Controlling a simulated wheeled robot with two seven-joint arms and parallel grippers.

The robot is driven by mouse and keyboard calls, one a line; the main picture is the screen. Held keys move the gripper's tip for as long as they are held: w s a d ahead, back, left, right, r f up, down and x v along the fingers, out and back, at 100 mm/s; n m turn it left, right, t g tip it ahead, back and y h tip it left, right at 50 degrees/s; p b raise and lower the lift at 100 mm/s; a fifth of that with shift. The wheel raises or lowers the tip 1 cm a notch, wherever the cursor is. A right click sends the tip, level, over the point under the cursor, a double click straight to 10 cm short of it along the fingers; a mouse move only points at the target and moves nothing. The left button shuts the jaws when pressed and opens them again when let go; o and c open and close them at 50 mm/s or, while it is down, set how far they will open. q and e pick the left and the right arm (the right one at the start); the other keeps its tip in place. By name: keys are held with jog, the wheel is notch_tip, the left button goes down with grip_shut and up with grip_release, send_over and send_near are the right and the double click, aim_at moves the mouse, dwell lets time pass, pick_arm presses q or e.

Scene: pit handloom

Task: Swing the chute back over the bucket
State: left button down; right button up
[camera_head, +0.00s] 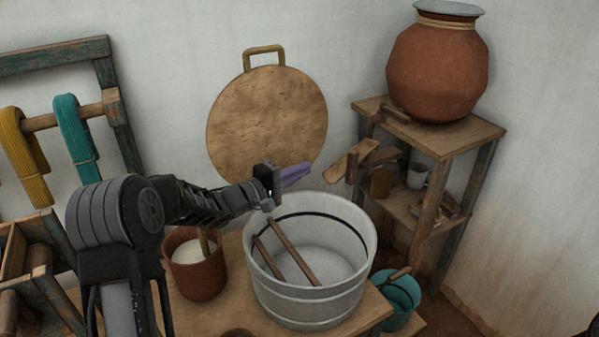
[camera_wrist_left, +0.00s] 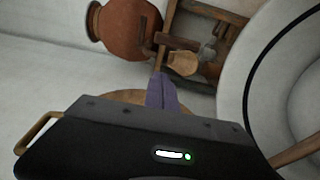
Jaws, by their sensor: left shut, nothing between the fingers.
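The chute (camera_head: 347,160) is a short tan wooden trough at the front of the wooden stand, below the clay pot (camera_head: 438,72). Its open end points left, toward my left gripper. It also shows in the left wrist view (camera_wrist_left: 183,63), just beyond my fingertips. The large pale bucket (camera_head: 364,240) stands on the table, with two wooden sticks leaning inside. My left gripper (camera_head: 296,174) has purple fingers, shut and empty, above the bucket's back rim. The fingers (camera_wrist_left: 161,94) appear apart from the chute. My right gripper is not in view.
A clay pot of pale contents (camera_head: 198,275) stands left of the bucket. A small teal pail (camera_head: 400,297) is at its lower right. A round wooden board (camera_head: 268,120) leans on the wall. The stand's lower shelf holds cups.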

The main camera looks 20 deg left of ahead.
aim_at(336, 178)
pick_arm(q)
jog(key=w+d, duration=0.7)
jog(key=shift+w+d, duration=0.1)
jog(key=shift+d, duration=0.05)
dwell(0.3)
